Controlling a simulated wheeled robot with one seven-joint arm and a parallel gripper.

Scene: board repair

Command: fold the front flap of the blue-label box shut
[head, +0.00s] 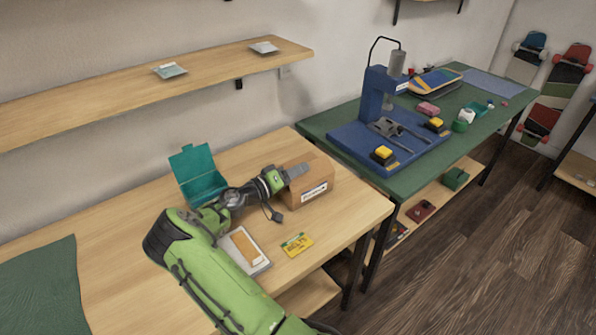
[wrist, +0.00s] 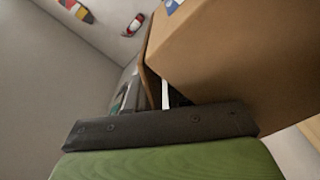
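The cardboard box (head: 312,200) sits on the wooden bench near its back right corner. Its near side carries a white label (head: 314,192) with dark marks; a blue colour is too small to confirm. My gripper (head: 297,170) reaches from the left, its grey end at the top of the box. In the wrist view the box (wrist: 235,50) fills the upper right, close to my gripper's dark bar. A narrow brown edge, perhaps a flap, stands beside it. Which flap is raised is not clear, and the finger gap is hidden.
An open teal box (head: 201,187) stands left of my arm. A grey tray with an orange item (head: 246,248) and a yellow card (head: 297,244) lie in front. A green bench with a blue press (head: 375,115) stands to the right. A shelf (head: 200,83) runs above.

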